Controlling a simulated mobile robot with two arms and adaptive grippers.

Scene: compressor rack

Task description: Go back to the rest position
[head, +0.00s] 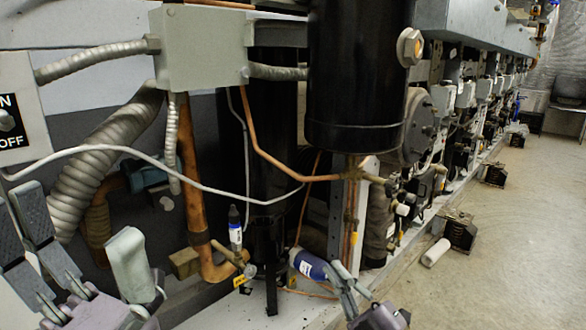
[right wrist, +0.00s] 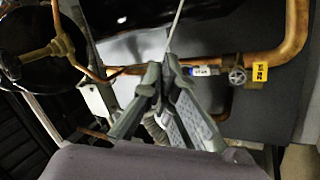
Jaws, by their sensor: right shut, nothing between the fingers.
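My left gripper (head: 82,238) is at the lower left of the head view. Its grey fingers are spread apart with nothing between them. My right gripper (head: 346,276) is at the bottom centre of the head view, in front of the rack's lower pipes. In the right wrist view its fingertips (right wrist: 164,70) meet, with nothing held between them. A thin white cable shows beyond the tips there. Part of each arm is outside the head view.
A grey junction box (head: 205,50), a black cylinder (head: 357,80) and copper pipes (head: 189,160) are close in front. A valve with a yellow tag (right wrist: 260,73) shows beyond the right fingers. Open concrete floor (head: 510,230) lies to the right.

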